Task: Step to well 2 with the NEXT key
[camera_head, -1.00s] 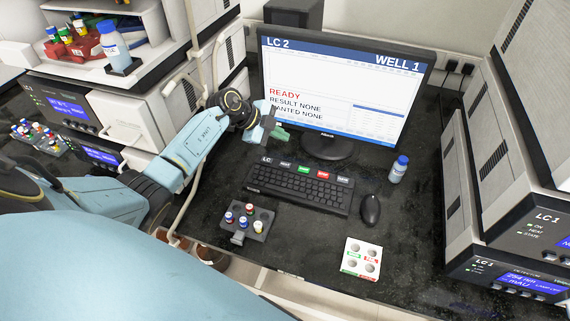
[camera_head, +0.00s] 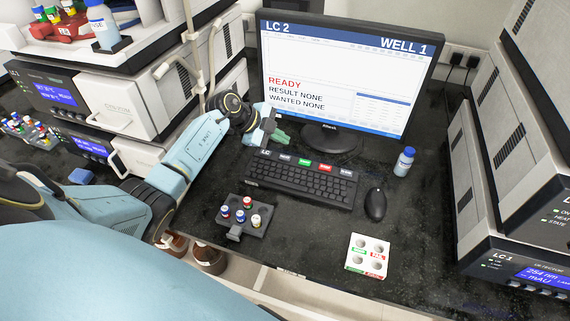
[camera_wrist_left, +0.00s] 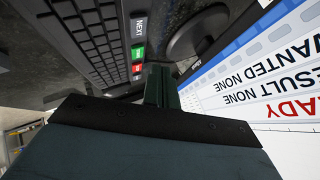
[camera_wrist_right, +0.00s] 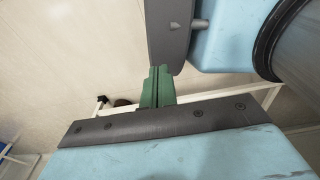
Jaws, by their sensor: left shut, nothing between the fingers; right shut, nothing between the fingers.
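The dark NEXT key (camera_head: 284,158) is in the coloured row along the keyboard's back edge. My left gripper (camera_head: 282,137) is shut and empty, with green fingertips between the keyboard and the monitor. It appears raised behind the NEXT key, apart from it. The monitor (camera_head: 335,85) reads LC 2, WELL 1, READY, RESULT NONE and WANTED NONE. My right gripper (camera_wrist_right: 158,85) is shut and empty, seen only in its wrist view, away from the keys.
The keyboard (camera_head: 300,182) lies on the black bench with a mouse (camera_head: 375,205) to its right. A blue-capped bottle (camera_head: 404,162) stands beyond the mouse. A dark vial rack (camera_head: 262,213) and a white PASS/FAIL-style block (camera_head: 367,256) sit in front. Instrument stacks flank both sides.

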